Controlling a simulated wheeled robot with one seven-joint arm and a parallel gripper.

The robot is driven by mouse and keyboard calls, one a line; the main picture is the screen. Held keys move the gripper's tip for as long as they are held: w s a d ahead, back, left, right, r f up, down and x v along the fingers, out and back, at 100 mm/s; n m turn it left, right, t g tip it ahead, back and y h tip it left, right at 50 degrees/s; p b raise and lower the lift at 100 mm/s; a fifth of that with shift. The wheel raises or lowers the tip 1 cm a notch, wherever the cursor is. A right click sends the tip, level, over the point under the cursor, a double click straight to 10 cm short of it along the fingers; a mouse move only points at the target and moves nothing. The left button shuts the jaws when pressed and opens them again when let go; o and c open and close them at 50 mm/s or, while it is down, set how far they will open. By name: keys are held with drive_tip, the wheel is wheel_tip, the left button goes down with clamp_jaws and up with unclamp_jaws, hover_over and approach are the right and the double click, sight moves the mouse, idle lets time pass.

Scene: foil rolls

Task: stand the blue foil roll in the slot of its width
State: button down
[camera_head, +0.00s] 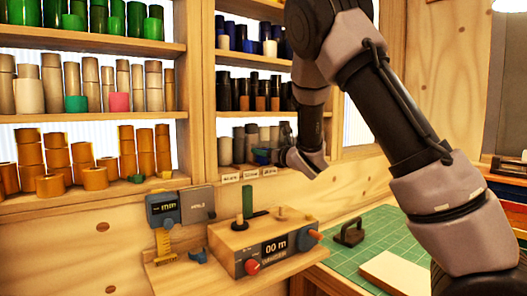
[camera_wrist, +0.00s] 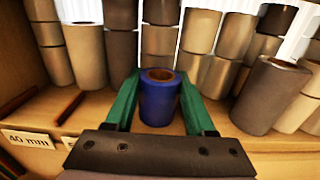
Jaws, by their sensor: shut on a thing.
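The blue foil roll (camera_wrist: 159,103) is upright between the two green fingers of my gripper (camera_wrist: 161,85) in the wrist view. The fingers are shut on its sides. It is over the front part of a shelf board, before a row of grey and beige rolls; I cannot tell whether its base touches the board. In the head view my gripper (camera_head: 272,157) is at the lower right shelf and the blue roll (camera_head: 261,153) is a small, partly hidden patch. A label reading 40 mm (camera_wrist: 27,140) is on the shelf edge, left of the roll.
Thin dark red strips (camera_wrist: 70,107) lie on the board at left. A wide grey roll (camera_wrist: 269,95) stands close at right. Stacked beige rolls (camera_wrist: 160,50) stand behind. Below are a wooden measuring box (camera_head: 265,242) and a green cutting mat (camera_head: 385,235).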

drive_tip(key=shift+c, duration=1.2)
unclamp_jaws()
drive_tip(key=v, duration=1.2)
drive_tip(key=s+d+r+m+g+h, duration=0.15)
drive_tip(key=d+m+h, duration=0.25)
drive_tip(key=d+m, duration=0.65)
drive_tip(key=s+d+r+m+g+h, duration=0.15)
drive_tip(key=s+d+m+h, duration=0.35)
drive_tip(key=m, duration=1.1)
drive_tip(key=s+r+m+g+y, duration=0.1)
drive_tip(key=s+m+g, duration=0.4)
drive_tip(key=s+m, duration=1.5)
drive_tip(key=shift+d+r, duration=0.3)
drive_tip(key=shift+r, duration=0.1)
